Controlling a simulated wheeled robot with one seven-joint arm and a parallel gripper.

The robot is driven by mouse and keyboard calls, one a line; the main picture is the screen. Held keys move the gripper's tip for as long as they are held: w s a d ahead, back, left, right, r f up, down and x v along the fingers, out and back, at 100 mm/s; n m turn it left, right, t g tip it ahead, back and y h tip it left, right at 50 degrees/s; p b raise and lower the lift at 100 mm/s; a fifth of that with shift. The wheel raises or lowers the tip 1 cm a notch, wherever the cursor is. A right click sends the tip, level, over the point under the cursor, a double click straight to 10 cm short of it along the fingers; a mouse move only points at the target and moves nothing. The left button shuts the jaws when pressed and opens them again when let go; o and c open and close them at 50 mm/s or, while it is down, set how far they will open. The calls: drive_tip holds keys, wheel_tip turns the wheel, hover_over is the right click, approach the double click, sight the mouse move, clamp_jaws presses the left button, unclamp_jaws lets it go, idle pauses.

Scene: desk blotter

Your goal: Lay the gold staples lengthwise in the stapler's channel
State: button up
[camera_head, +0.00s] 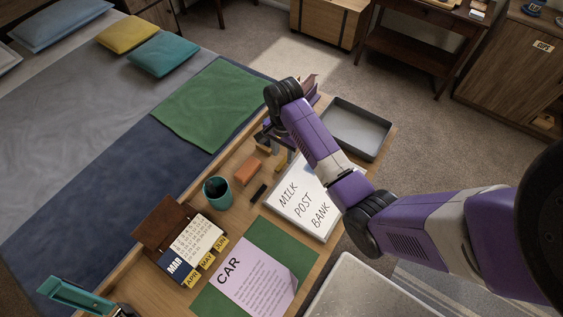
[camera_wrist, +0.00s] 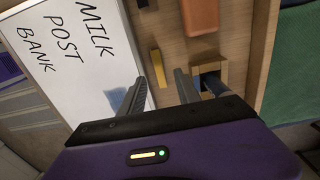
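The gold staples show as a short yellow-gold strip (camera_wrist: 157,68) in the wrist view, lying on the wooden desk between the whiteboard and an orange block. The strip also shows in the head view (camera_head: 280,165), just below my gripper. My gripper (camera_wrist: 160,82) is open, with its two fingers apart and nothing between them. The strip lies beyond the fingertips, in line with the gap. In the head view my gripper (camera_head: 285,150) is partly hidden by my arm. A long teal object, apparently the stapler (camera_head: 75,296), is at the lower left; its channel is not clear.
The whiteboard (camera_head: 300,205) lies left of the strip in the wrist view. The orange block (camera_wrist: 201,16) and a tan holder (camera_wrist: 222,70) are on its right. A teal cup (camera_head: 217,190), calendar (camera_head: 192,246), purple sheet (camera_head: 252,278) and grey tray (camera_head: 355,130) are also on the desk.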

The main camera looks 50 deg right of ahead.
sight(283, 162)
drive_tip(key=shift+f, duration=1.75)
clamp_jaws()
drive_tip(key=shift+r, duration=0.15)
